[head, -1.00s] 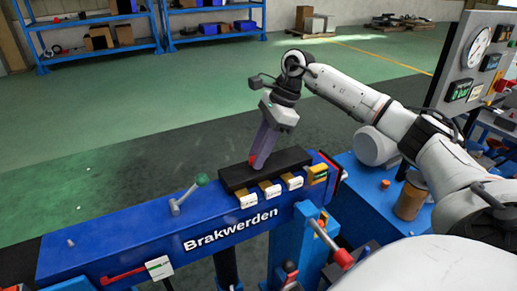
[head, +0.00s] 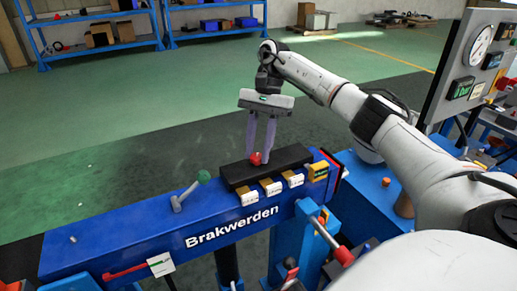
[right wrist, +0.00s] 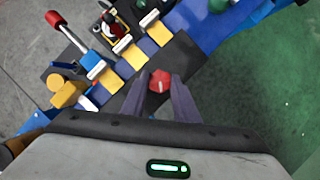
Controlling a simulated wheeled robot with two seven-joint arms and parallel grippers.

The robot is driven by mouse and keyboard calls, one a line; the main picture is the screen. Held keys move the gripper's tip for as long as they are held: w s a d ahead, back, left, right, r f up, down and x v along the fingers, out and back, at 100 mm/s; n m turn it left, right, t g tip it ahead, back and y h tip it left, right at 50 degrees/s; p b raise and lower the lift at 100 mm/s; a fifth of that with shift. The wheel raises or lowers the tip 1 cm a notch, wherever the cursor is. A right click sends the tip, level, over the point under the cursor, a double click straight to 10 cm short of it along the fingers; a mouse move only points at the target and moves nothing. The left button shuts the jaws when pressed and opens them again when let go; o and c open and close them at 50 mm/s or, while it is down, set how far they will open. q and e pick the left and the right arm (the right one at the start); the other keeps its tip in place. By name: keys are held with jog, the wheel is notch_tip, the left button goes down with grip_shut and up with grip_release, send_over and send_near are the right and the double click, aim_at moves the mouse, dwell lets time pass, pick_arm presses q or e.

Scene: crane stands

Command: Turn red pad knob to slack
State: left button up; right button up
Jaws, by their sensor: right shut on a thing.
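The red pad knob (head: 255,158) is a small red knob on the black pad (head: 290,157) on top of the blue beam marked "Brakwerden". My right gripper (head: 261,155) points down from above, its two purple fingers on either side of the knob, shut on it. In the right wrist view the knob (right wrist: 159,81) sits between the fingertips (right wrist: 160,88), with a pale line mark on its face. My left gripper is not in view.
Small white and yellow tags (head: 271,188) line the front of the black pad. A lever with a green ball (head: 203,177) stands on the beam to the left. A gauge panel (head: 470,65) stands at the right.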

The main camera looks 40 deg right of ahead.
jog(key=shift+w+n, duration=0.1)
jog(key=shift+n, duration=0.5)
jog(key=o, duration=1.1)
jog(key=shift+c, duration=0.2)
jog(key=shift+r, duration=0.1)
